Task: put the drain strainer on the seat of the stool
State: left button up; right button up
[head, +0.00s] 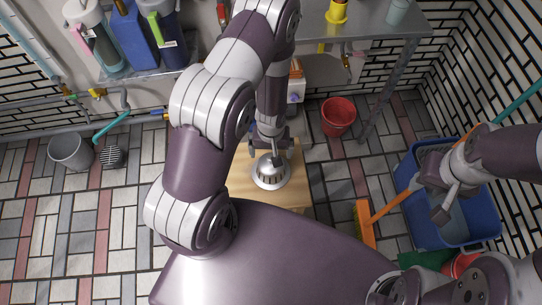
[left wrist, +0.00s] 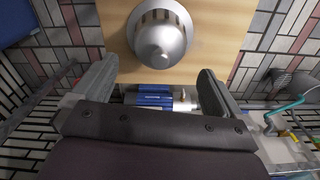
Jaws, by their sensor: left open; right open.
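The drain strainer (head: 270,174), a silver dome with slots and a wide rim, sits on the light wooden seat of the stool (head: 294,187). My left gripper (head: 269,150) is just above it. In the left wrist view the strainer (left wrist: 160,38) rests on the wooden seat (left wrist: 215,45), beyond the open fingers (left wrist: 157,70), with a visible gap to each finger. My right gripper (head: 436,195) is open and empty over the blue bin at the right. Part of the seat is hidden by my arm and body in the head view.
A blue bin (head: 477,228) stands at the right, with an orange broom (head: 364,222) beside it. A red bucket (head: 338,116) is behind the stool. A grey bucket (head: 72,151) and a dark slotted object (head: 112,156) are at the left.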

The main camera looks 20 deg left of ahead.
pick_arm(q)
jog(key=s+r+m, duration=0.2)
jog(key=s+r, duration=0.1)
jog(key=r, duration=0.9)
jog(key=s+r+m+t, duration=0.1)
jog(key=s+r+m, duration=0.1)
jog(key=r, duration=1)
jog(key=shift+s+r+m, duration=0.35)
jog(key=shift+s+m, duration=0.05)
jog(key=shift+s, duration=0.05)
